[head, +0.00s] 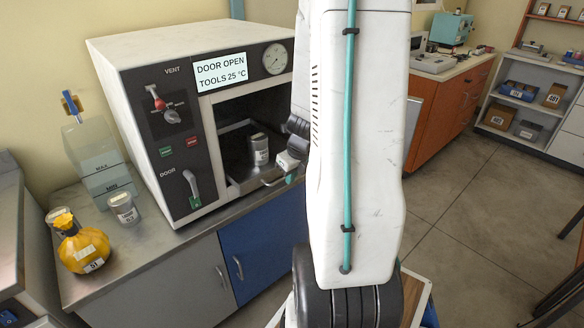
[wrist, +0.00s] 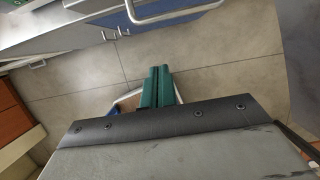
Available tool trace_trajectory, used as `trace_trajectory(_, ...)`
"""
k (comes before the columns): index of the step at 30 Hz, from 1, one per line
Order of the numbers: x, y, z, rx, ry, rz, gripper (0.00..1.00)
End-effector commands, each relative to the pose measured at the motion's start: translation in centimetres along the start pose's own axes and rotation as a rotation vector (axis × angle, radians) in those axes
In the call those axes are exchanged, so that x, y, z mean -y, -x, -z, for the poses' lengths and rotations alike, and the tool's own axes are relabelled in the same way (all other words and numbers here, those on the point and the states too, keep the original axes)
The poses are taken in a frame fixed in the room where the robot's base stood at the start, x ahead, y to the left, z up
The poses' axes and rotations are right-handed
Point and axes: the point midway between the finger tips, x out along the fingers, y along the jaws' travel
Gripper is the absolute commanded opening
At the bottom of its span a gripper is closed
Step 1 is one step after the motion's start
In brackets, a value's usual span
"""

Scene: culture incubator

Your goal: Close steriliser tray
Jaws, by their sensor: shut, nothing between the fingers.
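The steriliser (head: 150,85) is a white box with a dark front panel, and its display reads "DOOR OPEN TOOLS 25 °C". Its chamber is open at the front. The metal tray (head: 236,172) sits in the opening, with a lidded grey canister (head: 259,149) on it. The tray's handle (head: 270,184) sticks out at the front. My gripper (head: 290,178) is just right of the handle, partly hidden by my arm. In the wrist view, its green fingers (wrist: 157,70) are together and empty. A curved metal handle (wrist: 175,16) shows beyond them, apart from the fingertips in the picture.
Below is a blue cabinet door (head: 255,250). An orange cabinet (head: 455,105) and shelves (head: 520,95) stand right. The floor (head: 450,220) between is open.

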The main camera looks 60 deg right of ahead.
Motion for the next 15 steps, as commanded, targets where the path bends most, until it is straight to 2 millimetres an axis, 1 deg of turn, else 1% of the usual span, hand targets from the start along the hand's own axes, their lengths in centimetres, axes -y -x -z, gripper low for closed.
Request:
trace_trajectory(1,-0.1,-1.1,0.1,-0.004,0.000,-0.003,0.00)
trace_trajectory(6,-0.1,-4.2,0.1,-0.005,-0.001,-0.002,0.00)
trace_trajectory(10,0.0,-5.0,-2.0,0.000,0.005,0.001,0.00)
trace_trajectory(15,0.0,-5.7,-3.2,0.000,0.004,0.001,0.00)
